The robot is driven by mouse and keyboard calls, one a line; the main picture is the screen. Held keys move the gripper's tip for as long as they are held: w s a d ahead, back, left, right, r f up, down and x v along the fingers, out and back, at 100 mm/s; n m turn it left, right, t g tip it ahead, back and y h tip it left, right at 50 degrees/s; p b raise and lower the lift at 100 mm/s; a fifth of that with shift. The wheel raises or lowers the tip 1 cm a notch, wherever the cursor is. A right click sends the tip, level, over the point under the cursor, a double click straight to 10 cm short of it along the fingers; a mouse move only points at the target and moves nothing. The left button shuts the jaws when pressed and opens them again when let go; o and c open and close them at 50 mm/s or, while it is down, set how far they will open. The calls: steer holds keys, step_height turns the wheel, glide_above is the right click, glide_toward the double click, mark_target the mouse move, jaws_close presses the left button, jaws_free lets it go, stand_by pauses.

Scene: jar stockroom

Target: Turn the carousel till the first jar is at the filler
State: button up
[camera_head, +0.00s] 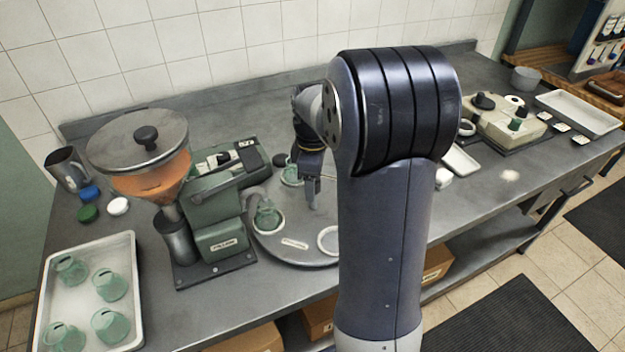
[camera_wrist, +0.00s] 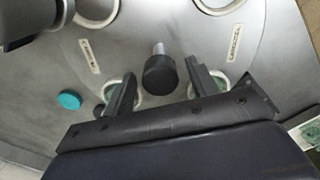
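The round grey carousel (camera_head: 290,256) lies flat on the bench beside the filler (camera_head: 222,236), a green machine with an orange-filled hopper. White rings mark its seats. One green glass jar (camera_head: 267,214) sits in a ring close to the filler, and another jar (camera_head: 291,174) sits farther back. The front ring (camera_head: 328,240) is empty. My gripper (camera_head: 312,192) points down over the carousel. In the wrist view its fingers are apart, with a black-capped metal post (camera_wrist: 160,75) between them; contact cannot be told. Greenish glass shows in the rings behind the fingers. My arm hides the carousel's right side.
A white tray (camera_head: 136,290) with several green jars stands at the front left. Blue, green and white lids and a metal jug (camera_head: 68,168) are behind it. Right of my arm are a cream-coloured machine (camera_head: 505,120) and a pale tray (camera_head: 580,112).

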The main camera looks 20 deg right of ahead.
steer(key=shift+r, duration=0.1)
step_height(320, 180, up, 11)
steer(key=shift+f, duration=0.2)
stand_by(0.4)
step_height(320, 180, down, 11)
steer(key=shift+r, duration=0.1)
stand_by(0.6)
steer(key=shift+r, duration=0.15)
